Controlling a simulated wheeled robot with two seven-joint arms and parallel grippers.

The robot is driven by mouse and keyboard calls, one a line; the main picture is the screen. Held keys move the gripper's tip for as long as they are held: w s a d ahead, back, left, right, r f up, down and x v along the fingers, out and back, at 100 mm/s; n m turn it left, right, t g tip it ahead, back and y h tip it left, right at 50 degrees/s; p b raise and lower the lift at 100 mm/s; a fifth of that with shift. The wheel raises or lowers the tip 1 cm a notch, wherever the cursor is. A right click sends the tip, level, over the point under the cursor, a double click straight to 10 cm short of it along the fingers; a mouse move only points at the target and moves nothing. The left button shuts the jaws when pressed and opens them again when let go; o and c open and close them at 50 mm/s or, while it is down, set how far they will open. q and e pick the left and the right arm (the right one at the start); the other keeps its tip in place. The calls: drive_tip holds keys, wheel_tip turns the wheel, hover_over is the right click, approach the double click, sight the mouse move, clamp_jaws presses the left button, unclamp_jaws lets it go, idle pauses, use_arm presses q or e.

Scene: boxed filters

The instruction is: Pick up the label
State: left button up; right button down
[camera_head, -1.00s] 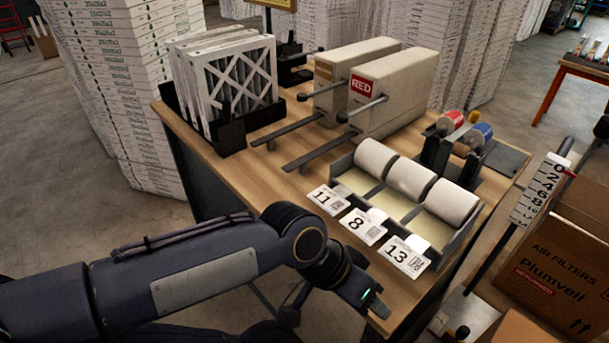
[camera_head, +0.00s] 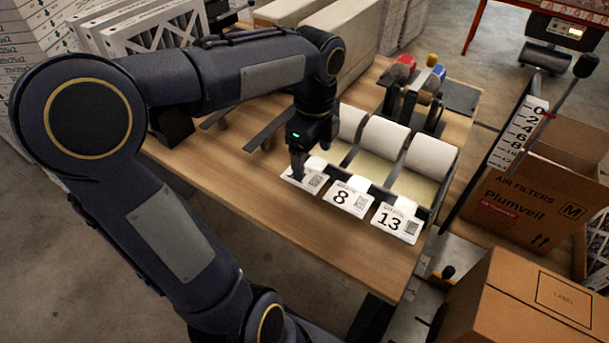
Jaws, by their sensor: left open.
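Three white labels stick out in a row from the front of the label dispenser (camera_head: 434,172), which holds three white rolls. The left label (camera_head: 306,184) is partly covered by my left gripper (camera_head: 299,176); in the earlier picture it reads 11. The middle label (camera_head: 346,199) reads 8 and the right label (camera_head: 397,223) reads 13. My left gripper points down over the left label's left part, its fingers open. Whether the fingers touch the label cannot be told. My right gripper does not show.
The wooden table (camera_head: 290,236) is clear in front of the labels. A tape dispenser (camera_head: 414,95) stands behind the rolls. An open carton (camera_head: 535,199) and a closed carton (camera_head: 527,307) with a printed label outline stand at right, beside an upright scale (camera_head: 517,133).

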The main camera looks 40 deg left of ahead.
sight(311, 180)
use_arm(q)
drive_tip(key=shift+f, duration=2.55)
drive_tip(key=shift+s+f, duration=0.1)
drive_tip(key=c, duration=0.9)
